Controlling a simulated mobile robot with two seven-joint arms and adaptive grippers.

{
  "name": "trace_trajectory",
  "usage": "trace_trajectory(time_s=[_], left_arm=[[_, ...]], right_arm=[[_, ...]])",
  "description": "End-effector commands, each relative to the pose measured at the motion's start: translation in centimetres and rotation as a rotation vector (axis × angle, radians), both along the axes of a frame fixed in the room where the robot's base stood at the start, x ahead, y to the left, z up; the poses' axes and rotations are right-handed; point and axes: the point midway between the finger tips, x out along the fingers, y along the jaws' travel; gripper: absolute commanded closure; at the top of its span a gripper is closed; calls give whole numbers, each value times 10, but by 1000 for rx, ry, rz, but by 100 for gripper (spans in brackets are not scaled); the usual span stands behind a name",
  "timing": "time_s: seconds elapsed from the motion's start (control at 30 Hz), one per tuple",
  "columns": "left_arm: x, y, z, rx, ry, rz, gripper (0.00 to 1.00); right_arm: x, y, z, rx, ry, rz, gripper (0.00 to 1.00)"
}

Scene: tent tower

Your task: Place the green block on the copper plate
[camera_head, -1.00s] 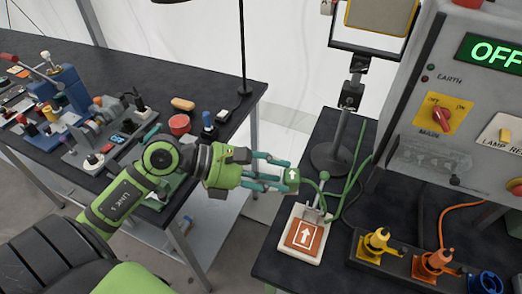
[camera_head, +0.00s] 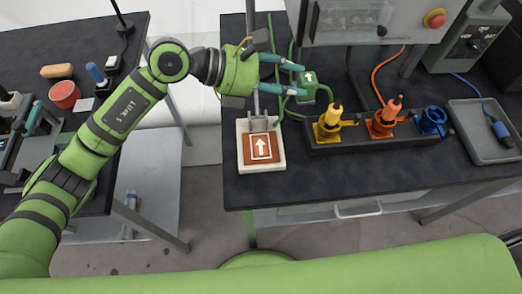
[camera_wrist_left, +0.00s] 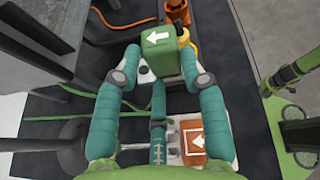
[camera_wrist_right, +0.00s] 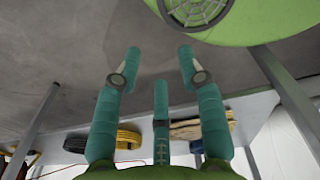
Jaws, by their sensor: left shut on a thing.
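The green block (camera_head: 306,88) carries a white arrow. My left gripper (camera_head: 295,78) is shut on it and holds it above the right table, to the upper right of the copper plate. The copper plate (camera_head: 272,150) has a white arrow and sits on a white base (camera_head: 262,169) with a metal clamp-like part at its back. In the left wrist view the block (camera_wrist_left: 160,55) is between the fingertips, and the copper plate (camera_wrist_left: 189,149) is at the lower right. My right gripper (camera_wrist_right: 160,65) is open and empty over the floor in the right wrist view.
A black holder with yellow (camera_head: 329,122), orange (camera_head: 384,118) and blue (camera_head: 432,120) plugs stands right of the plate. A grey tray (camera_head: 486,130) lies at the far right. Green cables and a grey panel (camera_head: 350,20) are behind the block. The table front is clear.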

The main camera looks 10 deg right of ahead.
Motion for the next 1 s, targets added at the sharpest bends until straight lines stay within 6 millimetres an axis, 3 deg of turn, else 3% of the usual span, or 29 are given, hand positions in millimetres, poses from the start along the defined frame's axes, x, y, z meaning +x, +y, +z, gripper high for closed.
trace_trajectory(time_s=[0.17,0.7,0.87,1.0], left_arm=[[-2,-12,-10,-3,15,-30,98],[-44,82,-71,-2,19,-30,98],[-48,91,-78,-5,16,-32,98],[-48,91,-97,-5,20,-31,98]], right_arm=[[0,2,-5,3,1,2,60],[0,12,28,15,-1,2,60],[0,12,29,15,-2,2,60],[1,10,35,13,-2,3,60]])
